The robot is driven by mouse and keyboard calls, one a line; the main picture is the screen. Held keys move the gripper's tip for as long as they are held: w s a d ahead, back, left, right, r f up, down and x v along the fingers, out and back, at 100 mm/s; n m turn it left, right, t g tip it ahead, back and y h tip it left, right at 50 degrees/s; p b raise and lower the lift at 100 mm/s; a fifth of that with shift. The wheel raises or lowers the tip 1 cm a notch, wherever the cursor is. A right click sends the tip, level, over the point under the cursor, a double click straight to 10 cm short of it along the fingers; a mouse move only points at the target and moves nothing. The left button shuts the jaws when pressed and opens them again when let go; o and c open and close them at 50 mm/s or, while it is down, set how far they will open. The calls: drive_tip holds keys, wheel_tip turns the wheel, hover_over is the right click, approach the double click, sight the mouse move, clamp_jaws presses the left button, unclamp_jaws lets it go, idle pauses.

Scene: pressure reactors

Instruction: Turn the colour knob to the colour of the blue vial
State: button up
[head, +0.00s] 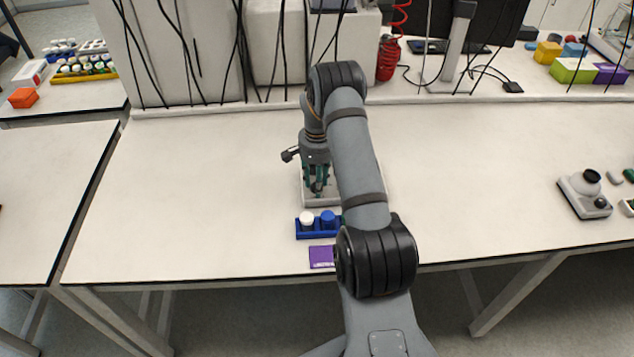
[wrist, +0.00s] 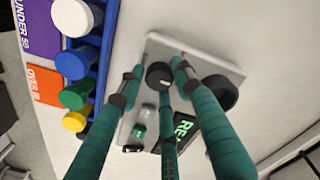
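The blue vial shows as a blue cap (head: 328,216) in the blue rack (head: 305,235); its cap also shows in the wrist view (wrist: 71,64). A pale grey device plate (head: 322,202) lies behind the rack. In the wrist view the plate (wrist: 225,66) carries a black round knob (wrist: 220,92) at right and a dark panel with green letters "RE" (wrist: 186,126), partly hidden. My gripper (head: 318,188) points down over the plate. Its green fingers (wrist: 154,78) are spread. A black round part sits between them; I cannot tell whether it is a fingertip or a knob.
The rack also holds white (wrist: 73,17), green (wrist: 76,95) and yellow (wrist: 75,121) caps. A purple card (wrist: 39,28) and an orange card (wrist: 45,85) lie beside it. The bench between is clear.

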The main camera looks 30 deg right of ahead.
drive_tip(key=c, duration=0.6)
drive_tip(key=shift+c, duration=0.7)
drive_tip(key=shift+w+n+b, duration=0.1)
drive_tip(key=shift+n+b, duration=0.2)
drive_tip(key=shift+d+n+b, duration=0.1)
drive_tip(key=shift+n+b, duration=0.35)
drive_tip(key=shift+n, duration=0.15)
drive_tip(key=n+b, duration=0.2)
drive_tip(key=n, duration=0.1)
drive_tip(key=n+b, duration=0.1)
drive_tip(key=n, duration=0.2)
drive_tip(key=shift+r+n, duration=0.1)
drive_tip(key=shift+n, duration=0.3)
drive_tip(key=shift+w+n, duration=0.1)
drive_tip(key=shift+n, duration=1.5)
drive_tip(key=shift+r, duration=0.1)
